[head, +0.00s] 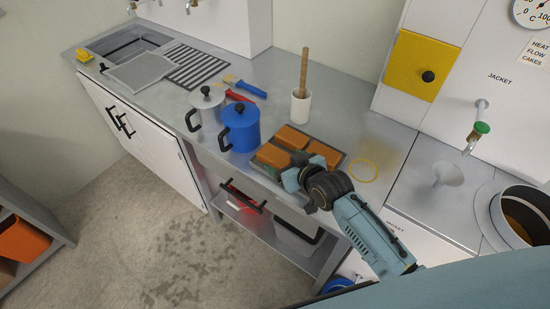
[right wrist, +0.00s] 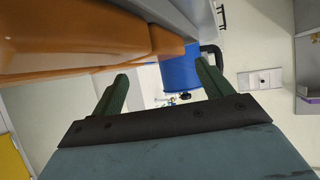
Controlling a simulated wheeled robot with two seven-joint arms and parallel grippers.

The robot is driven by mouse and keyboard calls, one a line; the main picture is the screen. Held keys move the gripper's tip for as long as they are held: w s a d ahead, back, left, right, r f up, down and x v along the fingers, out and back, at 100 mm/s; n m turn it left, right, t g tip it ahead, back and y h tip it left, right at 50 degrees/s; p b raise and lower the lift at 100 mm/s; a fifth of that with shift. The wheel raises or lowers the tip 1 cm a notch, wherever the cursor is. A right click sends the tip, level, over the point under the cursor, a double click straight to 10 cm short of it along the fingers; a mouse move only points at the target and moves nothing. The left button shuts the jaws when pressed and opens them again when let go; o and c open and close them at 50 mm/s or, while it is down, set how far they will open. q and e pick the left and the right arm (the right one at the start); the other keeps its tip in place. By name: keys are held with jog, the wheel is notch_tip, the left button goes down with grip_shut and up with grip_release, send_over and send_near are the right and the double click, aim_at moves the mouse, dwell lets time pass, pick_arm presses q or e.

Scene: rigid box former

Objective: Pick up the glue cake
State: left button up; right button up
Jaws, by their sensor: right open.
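Several orange-brown glue cakes (head: 293,138) lie in a shallow dark tray (head: 256,167) on the steel counter. My right gripper (head: 291,178) is at the tray's front edge, close to the nearest cake (head: 273,155). Its jaws are apart. In the right wrist view the two fingers of the right gripper (right wrist: 166,84) stand apart with no cake clearly between them. Large orange cakes (right wrist: 70,38) fill the upper left there, beside and beyond the fingers. I cannot tell whether a finger touches one. The gripper hides the tray's front part. My left gripper is not in view.
A funnel (head: 447,175) stands farther right.

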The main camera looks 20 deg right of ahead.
jog(key=shift+x, duration=1.05)
jog(key=shift+b+x, duration=0.4)
jog(key=shift+x, duration=0.8)
jog(key=shift+w+a+f, duration=0.1)
jog(key=shift+w+f, duration=0.05)
jog(key=shift+w, duration=0.25)
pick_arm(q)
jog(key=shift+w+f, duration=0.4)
pick_arm(e)
jog(key=c, duration=0.9)
